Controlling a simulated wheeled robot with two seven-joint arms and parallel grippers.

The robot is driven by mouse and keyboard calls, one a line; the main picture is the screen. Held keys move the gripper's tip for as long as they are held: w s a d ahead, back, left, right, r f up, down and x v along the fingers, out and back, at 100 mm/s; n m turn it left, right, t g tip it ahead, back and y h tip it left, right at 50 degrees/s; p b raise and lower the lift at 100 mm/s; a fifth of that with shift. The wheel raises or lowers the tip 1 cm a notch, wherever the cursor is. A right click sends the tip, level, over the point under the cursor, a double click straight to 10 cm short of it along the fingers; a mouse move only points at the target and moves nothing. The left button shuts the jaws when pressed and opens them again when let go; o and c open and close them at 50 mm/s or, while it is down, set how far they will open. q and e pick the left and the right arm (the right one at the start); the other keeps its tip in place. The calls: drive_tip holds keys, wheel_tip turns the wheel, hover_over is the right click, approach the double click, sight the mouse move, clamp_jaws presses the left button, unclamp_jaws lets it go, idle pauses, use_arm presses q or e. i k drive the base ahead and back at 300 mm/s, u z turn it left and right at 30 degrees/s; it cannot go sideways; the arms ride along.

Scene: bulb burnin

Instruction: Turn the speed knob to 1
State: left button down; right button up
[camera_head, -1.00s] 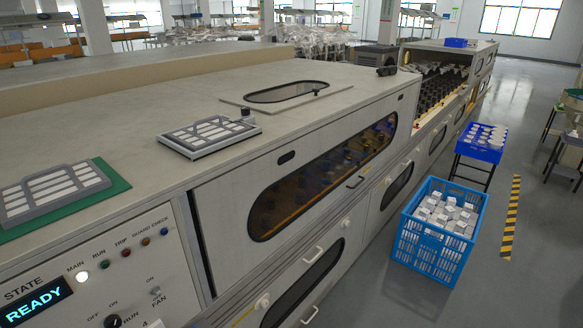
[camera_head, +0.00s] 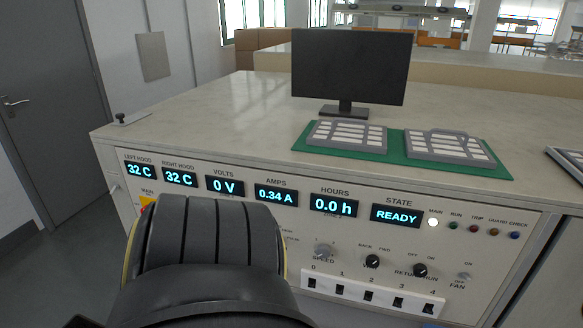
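The speed knob (camera_head: 323,252) is a small grey knob on the front of the white control panel (camera_head: 470,272), just above the word SPEED. Its pointer is too small to read, so I cannot tell its setting. A dark arm link of mine fills the lower left foreground and hides part of the panel left of the knob. Neither of my grippers is visible. The state display (camera_head: 396,215) reads READY, and the white MAIN lamp (camera_head: 433,222) is lit.
Two black knobs (camera_head: 372,261) (camera_head: 420,270) sit right of the speed knob. Below is a row of black switches (camera_head: 368,295) numbered from 0 to 4. A monitor (camera_head: 350,68) and grey trays on a green mat (camera_head: 306,147) stand on the bench top.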

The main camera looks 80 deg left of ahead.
sight(323, 250)
drive_tip(key=u, duration=1)
drive_tip(key=i, duration=0.2)
drive_tip(key=u, duration=1.45)
